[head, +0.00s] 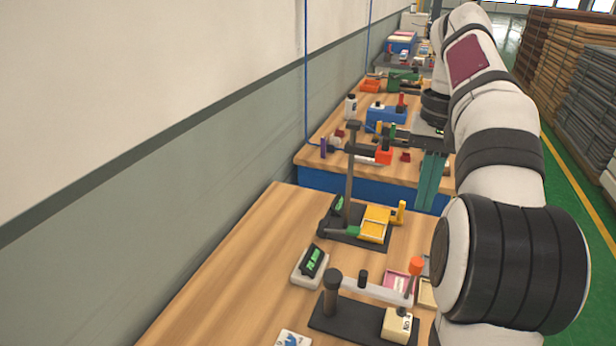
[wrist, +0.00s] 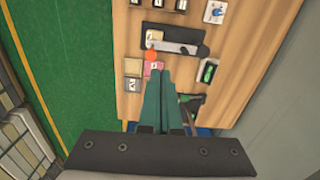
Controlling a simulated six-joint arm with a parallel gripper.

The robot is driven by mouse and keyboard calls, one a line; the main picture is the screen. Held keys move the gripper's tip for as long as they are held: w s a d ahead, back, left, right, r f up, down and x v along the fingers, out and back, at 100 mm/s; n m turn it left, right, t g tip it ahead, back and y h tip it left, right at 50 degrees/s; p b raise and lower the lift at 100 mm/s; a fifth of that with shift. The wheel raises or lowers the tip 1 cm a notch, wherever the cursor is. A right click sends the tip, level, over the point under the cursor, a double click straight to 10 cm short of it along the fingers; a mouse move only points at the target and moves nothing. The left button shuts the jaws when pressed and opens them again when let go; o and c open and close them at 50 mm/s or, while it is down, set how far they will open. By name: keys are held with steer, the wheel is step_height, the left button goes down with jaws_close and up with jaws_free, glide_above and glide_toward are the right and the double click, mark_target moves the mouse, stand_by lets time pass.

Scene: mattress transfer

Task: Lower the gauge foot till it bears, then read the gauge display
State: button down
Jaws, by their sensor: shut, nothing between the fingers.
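On the near bench, a lever stand (head: 340,315) has a dark base, an upright post, a pale arm and an orange knob (head: 416,265). A pale block (head: 397,325) sits at its end; whether a gauge foot touches it cannot be told. Beside it is a display unit (head: 313,262) with small green digits, too small to read surely; it also shows in the wrist view (wrist: 207,72). A taller post stand (head: 348,180) with a yellow part stands behind. My gripper (head: 425,208) has teal fingers, shut and empty, above the bench; in the wrist view its tips (wrist: 160,73) overlap the pink card.
A pink card (head: 397,282) and small trays (wrist: 132,68) lie near the knob. More cluttered benches run behind along the wall. The bench's left side (head: 210,300) is clear. A green floor (wrist: 50,60) lies beyond the bench edge.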

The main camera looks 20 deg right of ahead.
mark_target(417, 262)
steer(key=d+f, duration=0.1)
steer(key=f, duration=0.8)
steer(key=d+f, duration=0.1)
steer(key=f, duration=0.3)
steer(key=shift+d+f, duration=0.25)
steer(key=shift+d, duration=0.1)
steer(key=shift+f, duration=0.1)
steer(key=shift+f, duration=1.5)
step_height(417, 262, up, 14)
